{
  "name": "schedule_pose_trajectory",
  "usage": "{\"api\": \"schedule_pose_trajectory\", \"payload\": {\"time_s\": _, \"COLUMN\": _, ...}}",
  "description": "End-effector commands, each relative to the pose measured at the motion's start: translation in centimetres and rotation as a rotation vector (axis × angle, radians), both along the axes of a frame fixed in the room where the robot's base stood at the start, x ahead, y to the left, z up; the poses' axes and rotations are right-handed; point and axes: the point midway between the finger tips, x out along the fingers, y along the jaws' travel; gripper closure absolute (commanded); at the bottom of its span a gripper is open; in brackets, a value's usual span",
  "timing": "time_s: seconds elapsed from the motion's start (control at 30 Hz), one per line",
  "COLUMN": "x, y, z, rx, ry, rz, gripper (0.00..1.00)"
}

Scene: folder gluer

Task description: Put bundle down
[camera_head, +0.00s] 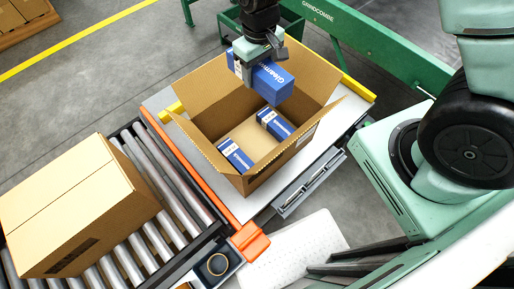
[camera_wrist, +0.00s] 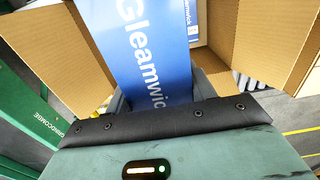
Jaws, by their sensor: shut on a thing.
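My gripper (camera_head: 260,48) is shut on a blue and white bundle (camera_head: 271,82) marked "Gleamwick". The bundle hangs over the back part of an open brown carton (camera_head: 217,153), at about the height of its flaps. In the wrist view the held bundle (camera_wrist: 153,50) fills the middle, between the carton's walls. Two more blue and white bundles lie inside the carton, one at the front left (camera_head: 235,156) and one at the right (camera_head: 274,123). Part of the carton floor between them is bare. The floor right under the held bundle is partly hidden.
The carton stands on a light table (camera_head: 160,103) with an orange rail (camera_head: 178,158) at its left. A closed carton (camera_head: 75,205) sits on a roller conveyor (camera_head: 160,232) at the left. A green machine beam (camera_head: 385,48) runs behind. The carton's raised flaps surround the opening.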

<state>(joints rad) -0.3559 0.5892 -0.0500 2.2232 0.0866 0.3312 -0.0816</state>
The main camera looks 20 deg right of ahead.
Motion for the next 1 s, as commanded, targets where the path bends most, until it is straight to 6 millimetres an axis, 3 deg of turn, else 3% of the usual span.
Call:
{"api": "schedule_pose_trajectory", "payload": {"time_s": 0.03, "x": 0.0, "y": 0.0, "z": -2.2, "rx": 0.000, "ry": 0.000, "rz": 0.000, "gripper": 0.78}}
{"api": "schedule_pose_trajectory", "payload": {"time_s": 0.6, "x": 0.0, "y": 0.0, "z": -18.6, "rx": 0.000, "ry": -0.001, "rz": 0.000, "gripper": 0.78}}
{"api": "schedule_pose_trajectory", "payload": {"time_s": 0.8, "x": 0.0, "y": 0.0, "z": -23.0, "rx": 0.000, "ry": -0.001, "rz": 0.000, "gripper": 0.78}}
{"api": "schedule_pose_trajectory", "payload": {"time_s": 1.0, "x": 0.0, "y": 0.0, "z": -24.9, "rx": 0.000, "ry": -0.001, "rz": 0.000, "gripper": 0.78}}
